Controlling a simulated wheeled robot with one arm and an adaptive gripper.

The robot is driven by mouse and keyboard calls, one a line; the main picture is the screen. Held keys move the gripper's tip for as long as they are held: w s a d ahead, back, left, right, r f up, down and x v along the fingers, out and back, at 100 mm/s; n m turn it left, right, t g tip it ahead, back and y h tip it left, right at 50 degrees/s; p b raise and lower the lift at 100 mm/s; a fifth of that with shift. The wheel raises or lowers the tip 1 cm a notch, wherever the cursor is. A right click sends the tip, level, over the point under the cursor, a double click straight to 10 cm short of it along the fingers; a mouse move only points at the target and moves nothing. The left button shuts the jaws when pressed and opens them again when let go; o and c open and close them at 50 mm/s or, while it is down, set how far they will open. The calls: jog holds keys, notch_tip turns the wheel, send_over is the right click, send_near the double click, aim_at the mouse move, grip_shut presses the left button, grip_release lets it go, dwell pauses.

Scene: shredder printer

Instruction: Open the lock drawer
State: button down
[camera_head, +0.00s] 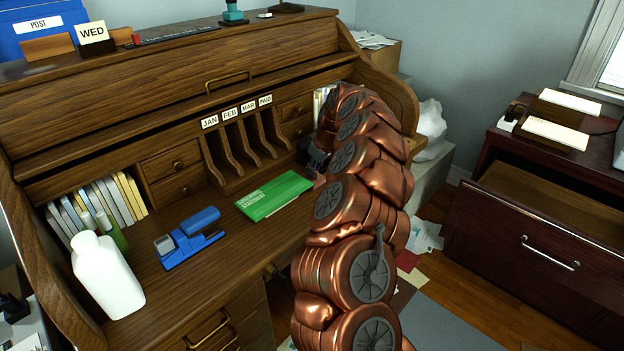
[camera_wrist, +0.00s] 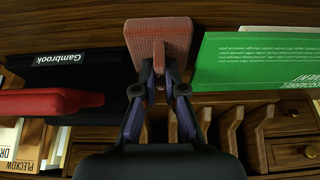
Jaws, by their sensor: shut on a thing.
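My gripper (camera_wrist: 163,78) shows in the wrist view with its fingers closed on the narrow middle part of a pinkish-red textured block (camera_wrist: 160,35). In the head view my gripper (camera_head: 317,158) is mostly hidden behind my copper arm, at the right of the desk near the green booklet. Small desk drawers with round knobs are at the left (camera_head: 173,164) and right (camera_head: 295,108) of the letter slots, and look shut. A lower desk drawer (camera_head: 212,328) is partly in view at the front. I cannot tell which drawer is the lock drawer; no lock is clearly visible.
A black "Gambrook" item (camera_wrist: 85,66) and a red object (camera_wrist: 45,102) are left of my gripper. The dark cabinet's drawer (camera_head: 540,246) stands open at right.

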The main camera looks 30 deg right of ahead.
jog(key=shift+r, duration=0.15)
notch_tip(320, 180, up, 10)
jog(key=shift+b, duration=0.35)
dwell(0.5)
